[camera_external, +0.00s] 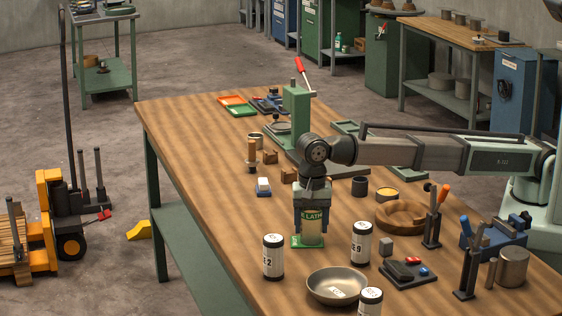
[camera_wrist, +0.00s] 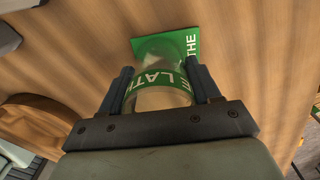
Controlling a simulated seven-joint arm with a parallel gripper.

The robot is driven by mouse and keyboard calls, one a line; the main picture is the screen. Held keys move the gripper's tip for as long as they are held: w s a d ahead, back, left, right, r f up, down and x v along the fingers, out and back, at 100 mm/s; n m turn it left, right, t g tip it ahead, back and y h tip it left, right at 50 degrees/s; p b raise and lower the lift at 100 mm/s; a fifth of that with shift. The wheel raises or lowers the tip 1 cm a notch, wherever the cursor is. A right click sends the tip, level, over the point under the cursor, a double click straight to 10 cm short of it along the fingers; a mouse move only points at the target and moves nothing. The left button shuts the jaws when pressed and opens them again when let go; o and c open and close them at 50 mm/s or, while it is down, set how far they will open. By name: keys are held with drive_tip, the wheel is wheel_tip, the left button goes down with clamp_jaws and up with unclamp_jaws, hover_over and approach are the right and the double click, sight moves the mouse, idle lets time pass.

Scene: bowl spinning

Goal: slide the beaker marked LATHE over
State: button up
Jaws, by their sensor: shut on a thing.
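The beaker marked LATHE (camera_external: 312,227) is a clear glass with a green band. It stands upright at a green square mat on the wooden table (camera_external: 210,150). My gripper (camera_external: 312,222) comes down from above and is shut on the beaker, one finger on each side. In the wrist view the beaker (camera_wrist: 160,93) sits between the two fingers of my gripper (camera_wrist: 162,85), with the letters LATHE partly showing on its band. The green mat (camera_wrist: 155,46) shows beyond it, with white letters at its right edge. My gripper hides the beaker's top in the external view.
Dark canisters with white labels stand in front of the beaker, left (camera_external: 273,256) and right (camera_external: 361,243). A metal bowl (camera_external: 338,286) lies nearer the front. A wooden bowl (camera_external: 402,214) and tool holders are to the right.

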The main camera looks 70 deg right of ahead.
drive_tip(key=c, duration=0.4)
drive_tip(key=shift+w+d, duration=7.05)
drive_tip(key=shift+w, duration=0.05)
drive_tip(key=o, duration=1.2)
wheel_tip(320, 180, up, 14)
drive_tip(key=shift+f, duration=0.1)
